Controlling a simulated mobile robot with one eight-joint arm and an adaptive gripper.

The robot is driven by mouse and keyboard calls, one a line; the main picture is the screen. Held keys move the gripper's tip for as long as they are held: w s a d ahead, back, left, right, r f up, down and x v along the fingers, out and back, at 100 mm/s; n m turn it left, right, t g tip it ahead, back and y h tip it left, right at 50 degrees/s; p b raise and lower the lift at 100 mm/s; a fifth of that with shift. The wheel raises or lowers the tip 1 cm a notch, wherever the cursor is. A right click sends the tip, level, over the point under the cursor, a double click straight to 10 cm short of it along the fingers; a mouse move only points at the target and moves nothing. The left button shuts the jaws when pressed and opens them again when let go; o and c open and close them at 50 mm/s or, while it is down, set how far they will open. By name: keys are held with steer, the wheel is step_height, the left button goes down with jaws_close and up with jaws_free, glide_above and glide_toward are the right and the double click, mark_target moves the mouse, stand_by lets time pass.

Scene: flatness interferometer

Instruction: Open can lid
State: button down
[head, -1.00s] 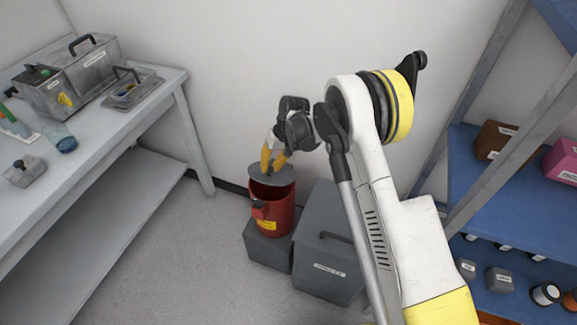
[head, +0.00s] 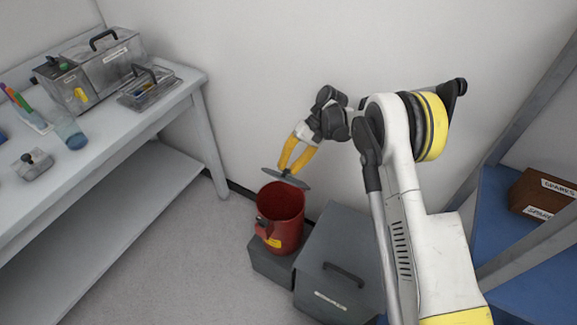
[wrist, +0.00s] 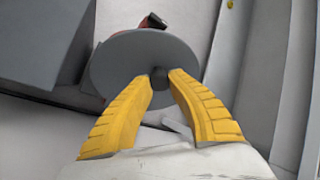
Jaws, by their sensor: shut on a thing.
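A red can (head: 280,204) stands upright on a grey block (head: 272,262), and its open top shows the inside. The grey disc lid (head: 293,180) is above the can's far rim, tilted and apart from most of the opening. My gripper (head: 289,165) is shut on the lid's small knob, with its yellow fingers reaching down to it. In the wrist view the round lid (wrist: 120,70) lies beyond the fingertips, with the dark knob (wrist: 159,76) between them. The lid hides most of the can there; only a bit of red shows.
A grey bin (head: 340,265) with a handle stands right of the can. A workbench (head: 150,110) with metal boxes, a blue cup (head: 70,132) and tools is on the left. Blue shelving (head: 500,225) stands on the right. A wall is close behind the can.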

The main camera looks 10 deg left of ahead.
steer(key=c, duration=1.1)
jaws_free()
steer(key=shift+f, duration=0.1)
step_height(320, 180, up, 10)
steer(key=shift+c, duration=0.2)
